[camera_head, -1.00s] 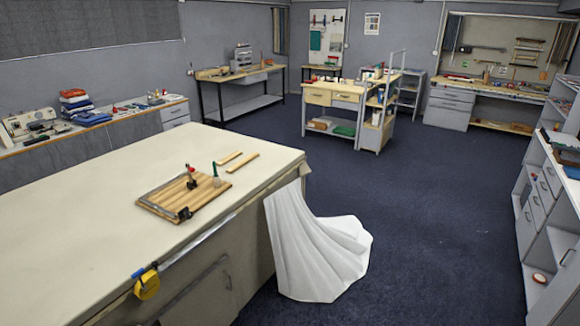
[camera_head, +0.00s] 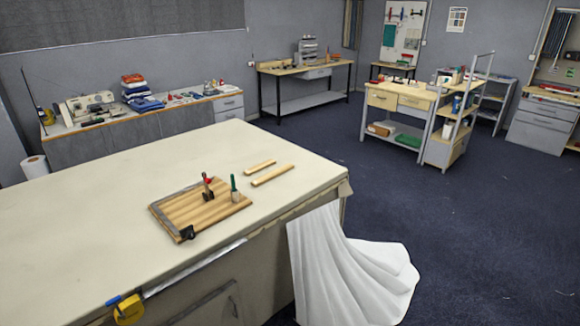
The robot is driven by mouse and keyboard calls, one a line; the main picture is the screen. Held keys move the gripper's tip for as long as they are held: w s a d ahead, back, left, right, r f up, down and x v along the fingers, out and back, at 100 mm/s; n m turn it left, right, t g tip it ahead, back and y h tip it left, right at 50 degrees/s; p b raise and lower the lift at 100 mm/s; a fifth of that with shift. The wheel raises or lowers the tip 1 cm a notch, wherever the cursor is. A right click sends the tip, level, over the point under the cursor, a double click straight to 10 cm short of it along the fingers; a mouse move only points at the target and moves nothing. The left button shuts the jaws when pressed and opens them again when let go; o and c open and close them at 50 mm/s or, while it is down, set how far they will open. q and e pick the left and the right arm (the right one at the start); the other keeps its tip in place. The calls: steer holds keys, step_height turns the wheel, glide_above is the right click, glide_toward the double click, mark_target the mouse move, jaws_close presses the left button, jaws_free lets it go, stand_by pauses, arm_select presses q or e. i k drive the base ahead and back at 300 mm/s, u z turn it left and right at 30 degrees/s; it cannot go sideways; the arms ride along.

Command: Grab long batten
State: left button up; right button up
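Two light wooden battens lie on the long cream table (camera_head: 85,215), behind and right of a wooden board. The longer batten (camera_head: 273,175) is nearer to me and to the table's right end. The shorter batten (camera_head: 260,166) lies just behind it, apart and roughly parallel. Neither of my grippers shows in the head view.
The slatted board (camera_head: 188,213) carries a red-topped tool (camera_head: 207,188), a green-handled tool (camera_head: 234,188) and a black clamp (camera_head: 186,233). White cloth (camera_head: 345,270) hangs from the table's right end to the floor. A yellow tape measure (camera_head: 128,310) is at the front edge. Dark floor (camera_head: 450,220) on the right is clear.

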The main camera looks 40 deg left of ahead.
mark_target(266, 179)
steer(key=u, duration=0.25)
steer(key=i, duration=1.45)
steer(key=u, duration=1.45)
steer(key=i, duration=0.9)
steer(key=u, duration=1.05)
steer(key=i, duration=0.2)
steer(key=u, duration=0.2)
